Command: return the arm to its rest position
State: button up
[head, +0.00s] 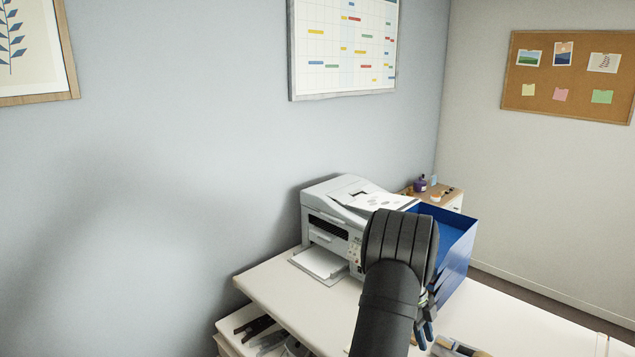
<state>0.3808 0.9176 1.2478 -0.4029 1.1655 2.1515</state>
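My arm rises from the bottom of the head view, its dark bend in front of the printer and the blue tray. My gripper (425,333) shows only in part at the lower right of the arm, low over the white desk (510,325). Its bluish finger ends point down. The arm hides most of it, so I cannot tell whether it is open or shut, or whether it holds anything.
A grey printer (325,222) stands on the desk left of my arm. A blue tray unit (462,262) stands just right of it. A dark and yellow item (455,347) lies near the gripper. An open drawer (250,340) holds tools at lower left.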

jog(key=x, duration=1)
jog(key=shift+s+f, duration=0.1)
jog(key=shift+f, duration=0.15)
jog(key=d+r+n+t+h, duration=0.1)
jog(key=d+r+n+t, duration=0.1)
jog(key=r+n, duration=0.5)
jog(key=shift+w+d+r, duration=0.2)
jog(key=shift+d+r, duration=0.65)
jog(key=shift+r, duration=0.3)
